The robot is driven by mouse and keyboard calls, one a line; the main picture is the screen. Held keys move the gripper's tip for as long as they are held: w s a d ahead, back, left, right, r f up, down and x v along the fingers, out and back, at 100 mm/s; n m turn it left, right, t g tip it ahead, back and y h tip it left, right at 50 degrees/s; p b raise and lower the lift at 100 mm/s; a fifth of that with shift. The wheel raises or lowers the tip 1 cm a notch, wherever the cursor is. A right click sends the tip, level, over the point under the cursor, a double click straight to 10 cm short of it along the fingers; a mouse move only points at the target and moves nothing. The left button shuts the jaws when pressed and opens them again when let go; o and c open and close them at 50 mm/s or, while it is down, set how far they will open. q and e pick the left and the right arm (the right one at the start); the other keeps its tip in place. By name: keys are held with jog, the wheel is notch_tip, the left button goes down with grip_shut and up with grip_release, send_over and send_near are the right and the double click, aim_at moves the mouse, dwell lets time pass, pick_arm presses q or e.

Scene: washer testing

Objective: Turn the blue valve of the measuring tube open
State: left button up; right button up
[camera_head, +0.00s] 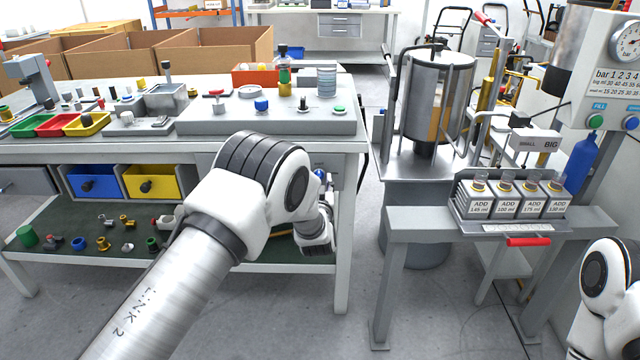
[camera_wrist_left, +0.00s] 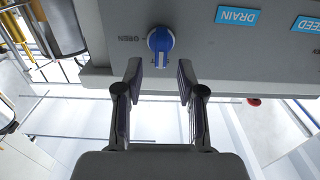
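I cannot clearly make out the measuring tube. My right arm shows at the lower right; its gripper is out of view.
The workbench (camera_head: 185,150) holds trays, parts and a grey box with buttons. A metal tank (camera_head: 407,88) stands to its right. A stand (camera_head: 405,235) carries several ADD weights (camera_head: 506,204). A blue bottle (camera_head: 581,160) is at the right. Floor shows between bench and stand.

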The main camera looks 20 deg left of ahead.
aim_at(319, 178)
pick_arm(q)
jog(key=shift+w+a+f, duration=0.1)
jog(key=shift+w+a, duration=0.05)
jog(key=shift+w, duration=0.25)
jog(key=shift+w+a+f, duration=0.1)
jog(key=shift+w+a, duration=0.05)
jog(key=shift+w, duration=0.25)
jog(key=shift+w+r, duration=0.15)
jog(key=shift+w, duration=0.25)
grip_shut()
